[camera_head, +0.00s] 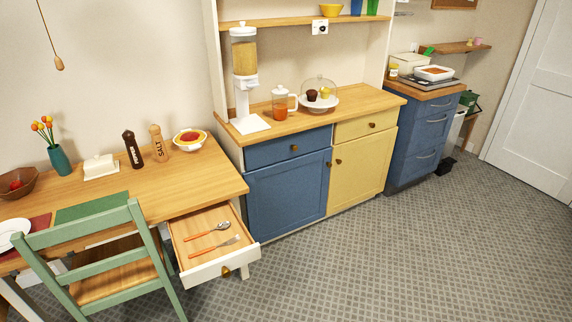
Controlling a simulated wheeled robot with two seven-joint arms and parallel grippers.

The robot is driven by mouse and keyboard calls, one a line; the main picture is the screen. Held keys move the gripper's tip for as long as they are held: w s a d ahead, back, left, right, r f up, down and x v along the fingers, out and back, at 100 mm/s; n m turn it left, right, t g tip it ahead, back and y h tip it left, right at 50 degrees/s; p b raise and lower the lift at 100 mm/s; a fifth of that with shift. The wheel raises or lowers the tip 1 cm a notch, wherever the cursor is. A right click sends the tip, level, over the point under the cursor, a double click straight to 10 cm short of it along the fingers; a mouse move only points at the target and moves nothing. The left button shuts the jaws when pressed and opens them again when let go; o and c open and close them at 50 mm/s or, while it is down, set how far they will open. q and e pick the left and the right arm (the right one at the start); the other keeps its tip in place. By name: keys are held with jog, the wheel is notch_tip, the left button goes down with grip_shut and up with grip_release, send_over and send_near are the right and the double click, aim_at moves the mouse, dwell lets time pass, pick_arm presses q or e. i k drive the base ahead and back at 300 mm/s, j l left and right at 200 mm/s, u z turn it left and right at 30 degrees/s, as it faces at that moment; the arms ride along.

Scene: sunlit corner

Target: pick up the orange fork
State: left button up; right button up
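An open drawer (249,257) under the right end of the wooden table holds two utensils with orange handles. The nearer one (203,252) has a slim metal end pointing right and looks like the orange fork, but its tines are too small to make out. The farther one is a spoon (222,226) with a rounded metal bowl. They lie roughly parallel, a little apart, on the drawer's wooden bottom. Neither of my grippers is in view.
A green chair (92,237) stands at the table (185,187), left of the drawer. A blue and yellow cabinet (287,196) stands behind the drawer, to the right. The grey patterned floor (400,265) is clear in front and to the right.

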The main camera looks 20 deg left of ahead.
aim_at(227, 242)
jog(key=j+u, duration=0.1)
jog(key=u, duration=1)
